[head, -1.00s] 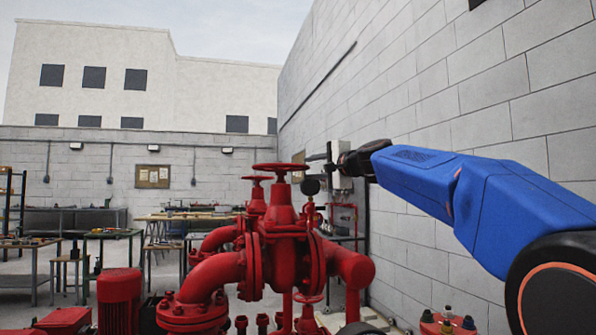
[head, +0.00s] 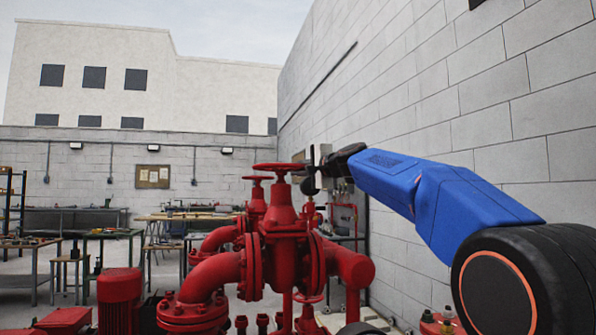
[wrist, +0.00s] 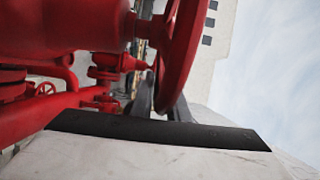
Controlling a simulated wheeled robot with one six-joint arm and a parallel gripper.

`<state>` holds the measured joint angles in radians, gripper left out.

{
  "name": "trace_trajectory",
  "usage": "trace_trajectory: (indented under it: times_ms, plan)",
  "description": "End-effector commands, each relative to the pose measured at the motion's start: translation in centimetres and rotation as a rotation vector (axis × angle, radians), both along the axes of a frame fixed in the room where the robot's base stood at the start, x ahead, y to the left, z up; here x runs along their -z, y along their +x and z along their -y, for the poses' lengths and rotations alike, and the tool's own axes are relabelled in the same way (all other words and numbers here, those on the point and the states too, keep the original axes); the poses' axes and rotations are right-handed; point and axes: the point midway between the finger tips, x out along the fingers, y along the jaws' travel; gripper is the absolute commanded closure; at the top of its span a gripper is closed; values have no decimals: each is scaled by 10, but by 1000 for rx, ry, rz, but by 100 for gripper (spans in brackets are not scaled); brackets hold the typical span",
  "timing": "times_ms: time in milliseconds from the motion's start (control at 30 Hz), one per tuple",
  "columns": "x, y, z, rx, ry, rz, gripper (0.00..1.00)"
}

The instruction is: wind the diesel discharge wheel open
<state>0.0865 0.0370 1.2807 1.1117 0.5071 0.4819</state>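A red handwheel (head: 280,168) sits flat on top of the near red valve (head: 282,205) in the head view. No label shows which wheel is the diesel discharge one. My gripper (head: 306,168) is at this wheel's right edge. In the wrist view the wheel (wrist: 188,50) is large and seen nearly edge-on. Its rim reaches down between the dark fingers of my gripper (wrist: 162,98), which stand apart with the rim between or just before them. I cannot tell whether they touch it. The fingertips are partly hidden by the rim.
A second red valve with a smaller-looking handwheel (head: 257,178) stands behind on the left. Red pipework (head: 350,265) surrounds the valves. A grey block wall (head: 460,110) runs close along the right. Workbenches (head: 75,222) stand at the back left.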

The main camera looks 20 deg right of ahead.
Motion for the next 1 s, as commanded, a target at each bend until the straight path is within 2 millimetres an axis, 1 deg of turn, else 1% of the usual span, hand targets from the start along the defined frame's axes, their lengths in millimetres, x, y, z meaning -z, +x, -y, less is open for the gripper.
trace_trajectory:
  times_ms: [267,467,1000]
  plan:
    - [2,1,0,-5,-1,-2,100]
    - [2,5,0,-55,-2,-3,100]
    - [3,25,-16,-408,-1,-3,100]
